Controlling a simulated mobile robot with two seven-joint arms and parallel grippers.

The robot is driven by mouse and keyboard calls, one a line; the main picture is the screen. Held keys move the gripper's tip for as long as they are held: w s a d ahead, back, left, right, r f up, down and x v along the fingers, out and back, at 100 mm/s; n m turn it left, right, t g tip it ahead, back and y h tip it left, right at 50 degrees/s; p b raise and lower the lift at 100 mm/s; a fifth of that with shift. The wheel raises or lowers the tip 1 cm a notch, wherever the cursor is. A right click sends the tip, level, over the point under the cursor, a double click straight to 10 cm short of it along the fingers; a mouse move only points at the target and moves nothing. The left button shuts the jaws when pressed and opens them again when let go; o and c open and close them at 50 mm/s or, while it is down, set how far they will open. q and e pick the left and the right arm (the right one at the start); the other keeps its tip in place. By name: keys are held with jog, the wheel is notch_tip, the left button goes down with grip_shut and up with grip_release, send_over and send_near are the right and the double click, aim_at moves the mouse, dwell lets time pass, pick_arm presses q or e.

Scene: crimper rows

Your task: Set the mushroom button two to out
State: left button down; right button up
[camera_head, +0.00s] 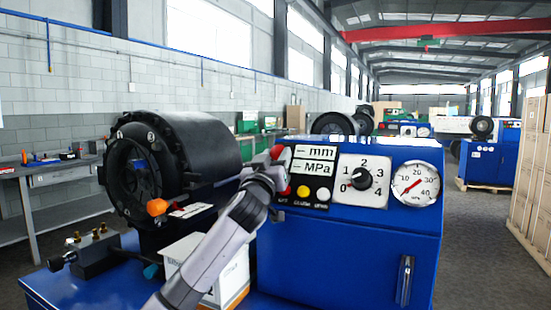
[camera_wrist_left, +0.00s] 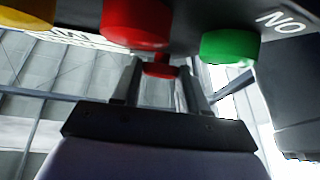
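A red mushroom button (camera_head: 277,152) sits at the upper left of the blue machine's control panel. In the left wrist view, a red cap (camera_wrist_left: 160,70), which looks like this button, shows between my left gripper's fingers. My left gripper (camera_head: 270,166) is right at the button and partly covers it. In the wrist view, its two fingers (camera_wrist_left: 162,78) stand apart, one on each side of the red cap. Whether they press on it cannot be told. How far the button stands out is not clear. My right gripper is not in view.
Yellow (camera_wrist_left: 25,14), red (camera_wrist_left: 137,22) and green (camera_wrist_left: 230,46) push buttons are close to the fingers. The panel also holds a dial (camera_head: 362,178) and a gauge (camera_head: 415,184). The black crimper head (camera_head: 175,155) stands left, with an orange knob (camera_head: 157,207). A white box (camera_head: 185,250) stands below my left arm.

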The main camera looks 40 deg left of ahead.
pick_arm(q)
jog(key=shift+s+d+r, duration=0.15)
jog(key=shift+s+r, duration=0.15)
jog(key=shift+s, duration=0.15)
jog(key=c, duration=1)
grip_release()
jog(key=shift+o, duration=0.8)
jog(key=shift+s, duration=0.15)
jog(key=shift+s+d+f, duration=0.2)
jog(key=shift+s+f, duration=0.05)
jog(key=shift+s, duration=0.1)
jog(key=b+v, duration=0.1)
jog(key=v, duration=0.5)
jog(key=shift+b, duration=0.35)
